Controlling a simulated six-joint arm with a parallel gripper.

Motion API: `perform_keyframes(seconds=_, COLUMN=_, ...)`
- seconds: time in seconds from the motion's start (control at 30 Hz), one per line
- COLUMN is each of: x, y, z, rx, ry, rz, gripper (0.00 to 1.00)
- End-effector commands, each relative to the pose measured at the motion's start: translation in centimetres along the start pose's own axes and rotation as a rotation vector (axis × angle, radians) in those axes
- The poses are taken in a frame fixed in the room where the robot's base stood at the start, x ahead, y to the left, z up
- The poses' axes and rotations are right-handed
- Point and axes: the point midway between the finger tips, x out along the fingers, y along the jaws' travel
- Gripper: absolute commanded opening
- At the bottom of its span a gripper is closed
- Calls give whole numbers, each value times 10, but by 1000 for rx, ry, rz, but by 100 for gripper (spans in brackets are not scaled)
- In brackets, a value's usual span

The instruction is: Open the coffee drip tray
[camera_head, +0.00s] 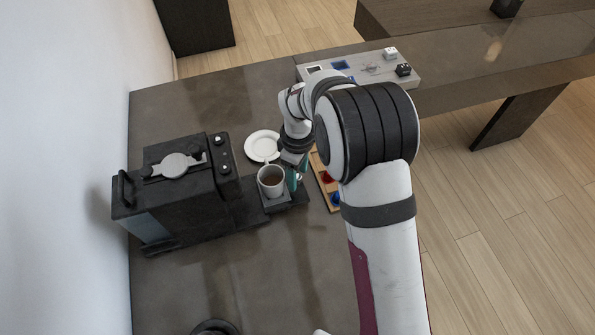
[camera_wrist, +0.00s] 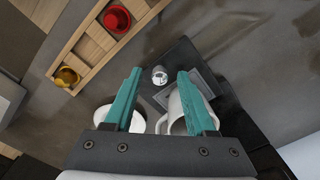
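The black coffee machine (camera_head: 190,190) stands at the left of the counter in the head view. Its dark drip tray (camera_head: 291,201) juts out to the right under a white mug (camera_head: 265,188) of dark coffee. In the wrist view, the drip tray (camera_wrist: 222,88) has a grid plate, with the mug (camera_wrist: 178,108) partly behind the right finger. A small silver knob (camera_wrist: 159,76) shows at the tray's edge, between and beyond the fingertips. My gripper (camera_head: 295,178) is beside the mug, its teal fingers apart and empty in the wrist view (camera_wrist: 160,70). I cannot tell whether it touches the mug.
A white saucer (camera_head: 262,145) lies behind the mug. A wooden capsule holder (camera_head: 321,172) with red and blue capsules is right of my gripper; the holder (camera_wrist: 83,40) also shows in the wrist view. A grey panel (camera_head: 384,65) lies at the back. The front counter is mostly clear.

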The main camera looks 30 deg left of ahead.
Motion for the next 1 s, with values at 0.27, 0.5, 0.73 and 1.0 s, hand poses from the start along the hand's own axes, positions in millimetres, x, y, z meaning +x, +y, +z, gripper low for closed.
perform_keyframes(seconds=0.27, x=-16, y=1, z=-1, rx=-1, ry=2, rz=4, gripper=56)
perform_keyframes(seconds=0.5, x=-78, y=1, z=-1, rx=1, ry=4, rz=4, gripper=56)
perform_keyframes(seconds=0.73, x=-138, y=0, z=0, rx=0, ry=2, rz=3, gripper=56)
perform_keyframes(seconds=1.0, x=-158, y=0, z=0, rx=0, ry=-1, rz=0, gripper=56)
